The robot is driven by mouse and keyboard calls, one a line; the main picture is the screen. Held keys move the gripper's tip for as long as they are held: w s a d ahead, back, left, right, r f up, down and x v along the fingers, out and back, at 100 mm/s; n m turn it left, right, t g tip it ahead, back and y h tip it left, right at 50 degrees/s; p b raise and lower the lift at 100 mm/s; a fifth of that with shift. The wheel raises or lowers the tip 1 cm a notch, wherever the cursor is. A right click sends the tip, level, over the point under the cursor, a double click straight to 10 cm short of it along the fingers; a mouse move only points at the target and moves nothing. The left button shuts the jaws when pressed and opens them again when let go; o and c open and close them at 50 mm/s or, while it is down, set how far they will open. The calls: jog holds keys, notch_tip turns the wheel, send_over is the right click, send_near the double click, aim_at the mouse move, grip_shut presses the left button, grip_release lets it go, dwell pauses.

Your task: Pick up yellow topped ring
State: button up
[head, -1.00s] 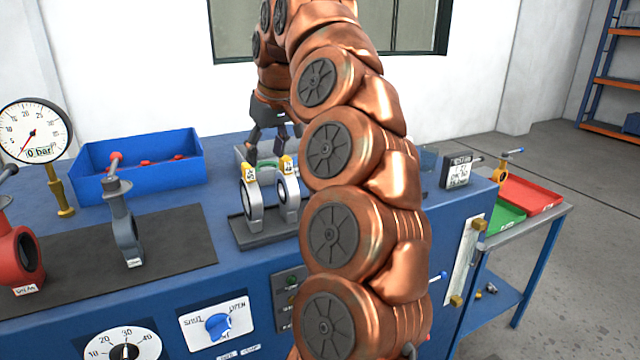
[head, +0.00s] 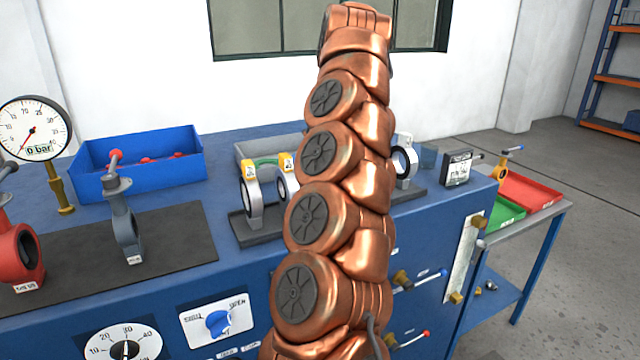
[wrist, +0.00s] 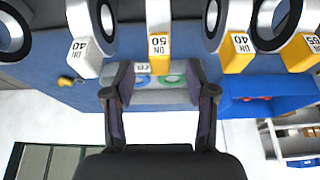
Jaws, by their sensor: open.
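Several upright rings with labelled tops stand in a row on a dark rack (head: 250,236). In the head view, two yellow-topped rings (head: 252,200) show left of my arm, and a white-topped ring (head: 404,162) shows right of it. The wrist view is upside down. There, a yellow-topped DN 50 ring (wrist: 158,42) is edge-on near the middle, with a white-topped DN 40 ring (wrist: 86,40) left of it and yellow-topped DN 40 (wrist: 236,50) and DN 65 (wrist: 302,50) rings to the right. My gripper (wrist: 164,84) is open and empty, its fingers either side of the DN 50 label; contact is not visible. My arm hides it in the head view.
A grey bin (head: 250,150) with a green ring stands behind the rack. A blue bin (head: 140,180) is at the back left. Grey (head: 124,225) and red (head: 18,258) valves stand on a dark mat. A small display (head: 457,169) stands at the right end.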

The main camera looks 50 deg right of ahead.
jog(key=shift+x, duration=2.65)
jog(key=shift+s, duration=0.15)
jog(key=shift+c, duration=0.3)
grip_shut()
